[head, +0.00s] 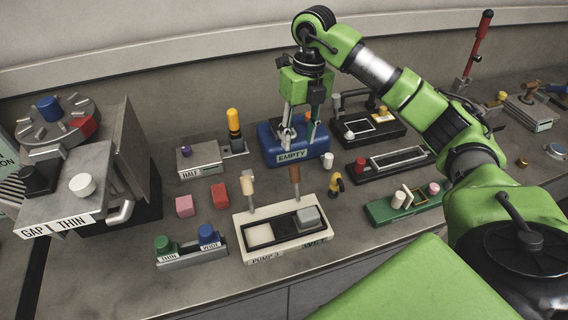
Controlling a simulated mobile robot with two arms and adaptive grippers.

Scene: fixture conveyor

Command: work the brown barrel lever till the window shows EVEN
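A lever with a brown handle (294,173) stands upright on the right half of a white two-bay fixture (246,236). A cream-handled lever (248,185) stands beside it. My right gripper (299,136) points down behind the brown lever, over a blue box (268,142) whose front plate reads EMPTY (292,155). Its fingers are apart. A thin brownish part shows by the right finger; I cannot tell whether they touch. No window reading EVEN shows. My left gripper is out of view.
A grey box reading HALF (200,172) with an orange-topped lever (234,124) stands left of the blue box. A GAP/THIN machine (85,195) fills the left.

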